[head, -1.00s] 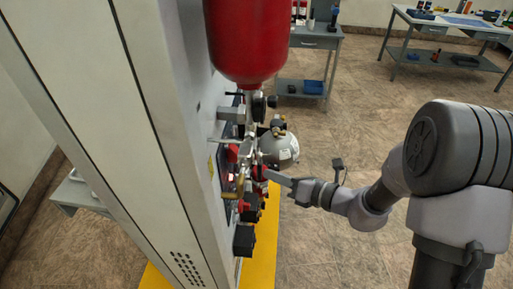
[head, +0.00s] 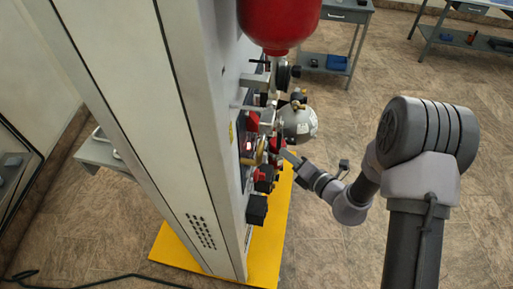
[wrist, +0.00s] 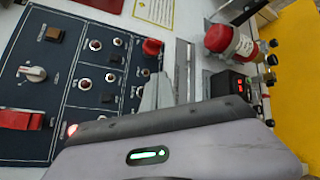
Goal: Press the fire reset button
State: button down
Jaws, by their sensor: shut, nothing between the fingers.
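The dark blue control panel (wrist: 80,75) fills the left of the wrist view. It carries a knob (wrist: 32,73), a red rocker-like switch (wrist: 20,120), several small round buttons and a red cap (wrist: 152,46) at its right edge. A red light glows (wrist: 72,129) near its lower edge. The labels are too small to read, so I cannot tell which control is the fire reset button. My gripper (head: 290,157) is shut and empty, close to the panel side of the cabinet (head: 130,110). Contact cannot be made out, and my gripper's body hides the lower panel.
A red cylinder (head: 278,18) hangs above the fittings. A grey round vessel (head: 298,124) and black boxes (head: 257,209) stick out near my gripper. A yellow base plate (head: 268,255) lies under the cabinet. Open tiled floor is on the right; a bench (head: 335,18) stands behind.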

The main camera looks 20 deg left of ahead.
jog(key=shift+s+a, duration=0.2)
jog(key=shift+a, duration=0.7)
jog(key=shift+s+a, duration=0.2)
jog(key=shift+a, duration=0.7)
jog(key=shift+s+a, duration=0.2)
jog(key=shift+a, duration=0.7)
jog(key=shift+a, duration=0.15)
jog(key=shift+s+a+p, duration=0.15)
jog(key=shift+a+p, duration=0.1)
jog(key=shift+p, duration=0.1)
jog(key=shift+a, duration=0.35)
jog(key=shift+d, duration=0.1)
dwell(0.4)
jog(key=shift+d, duration=0.65)
jog(key=d, duration=0.2)
jog(key=w+d, duration=0.1)
jog(key=d, duration=0.2)
jog(key=shift+w, duration=0.2)
